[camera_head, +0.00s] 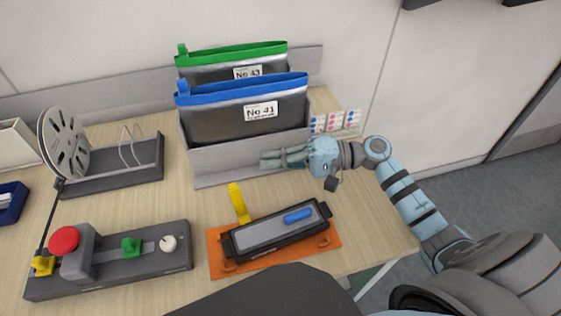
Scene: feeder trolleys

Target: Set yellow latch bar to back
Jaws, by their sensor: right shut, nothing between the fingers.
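A yellow bar (239,203) stands tilted slightly left at the far edge of an orange plate (220,262). On the plate lies a dark tray-like unit (265,237) with a grey top and a blue piece (299,215) on it. My right gripper (264,160) comes in from the right and points left, in front of the grey holder. It is shut and empty, above and beyond the yellow bar, apart from it. My left gripper is not in view.
A grey holder (205,168) with blue-rimmed (245,112) and green-rimmed pouches (232,57) stands behind. At left are a reel stand (110,172) and a dark control unit (115,272) with a red button, green slider and yellow knob. Bare table lies right of the plate.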

